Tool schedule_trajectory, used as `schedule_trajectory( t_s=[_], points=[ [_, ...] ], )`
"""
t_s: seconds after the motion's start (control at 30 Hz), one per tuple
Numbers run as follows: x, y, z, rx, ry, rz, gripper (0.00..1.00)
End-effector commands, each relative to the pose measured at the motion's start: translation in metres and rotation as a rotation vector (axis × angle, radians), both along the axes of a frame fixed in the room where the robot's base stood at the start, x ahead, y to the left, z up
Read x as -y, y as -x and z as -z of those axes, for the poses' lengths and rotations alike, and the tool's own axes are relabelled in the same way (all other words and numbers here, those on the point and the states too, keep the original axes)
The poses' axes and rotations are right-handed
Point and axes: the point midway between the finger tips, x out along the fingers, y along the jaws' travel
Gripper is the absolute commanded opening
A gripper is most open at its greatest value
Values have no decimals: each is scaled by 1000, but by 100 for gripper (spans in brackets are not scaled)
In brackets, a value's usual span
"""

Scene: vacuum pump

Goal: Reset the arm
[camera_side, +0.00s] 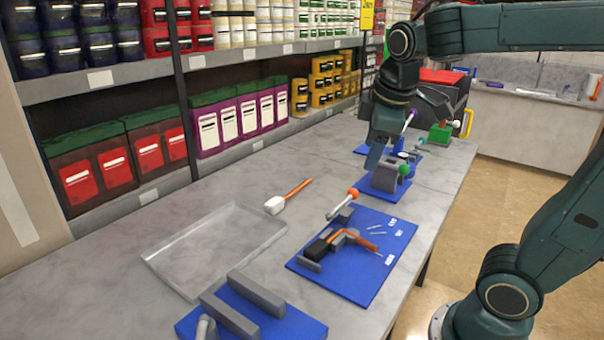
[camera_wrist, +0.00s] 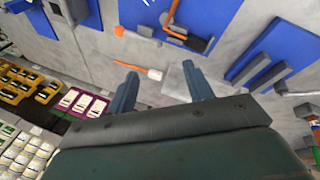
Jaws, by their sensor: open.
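My gripper (camera_side: 377,158) is raised above the far part of the bench, over the small blue mats. In the wrist view its two fingers (camera_wrist: 162,90) are spread apart with nothing between them. Below, a blue mat (camera_side: 375,285) holds a dark and orange part (camera_side: 335,243) with grey blocks around it. A white-headed tool with an orange handle (camera_side: 289,197) lies on the bench, and it also shows beyond the fingers in the wrist view (camera_wrist: 140,69).
A clear tray (camera_side: 190,262) lies on the left of the bench. A front blue mat (camera_side: 290,325) carries grey rails (camera_side: 232,313). Shelves of jars and boxes (camera_side: 240,122) line the back. A green block (camera_side: 439,134) stands at the far end.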

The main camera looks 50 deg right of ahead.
Motion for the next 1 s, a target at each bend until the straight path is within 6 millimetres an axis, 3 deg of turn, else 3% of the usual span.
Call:
schedule_trajectory(
  t_s=[0.5, 0.7, 1.0],
  points=[
    [-62, 80, 28, 213, -312, 309, 52],
    [-73, 93, 36, 234, -378, 368, 52],
    [-75, 94, 38, 236, -387, 378, 52]
  ],
)
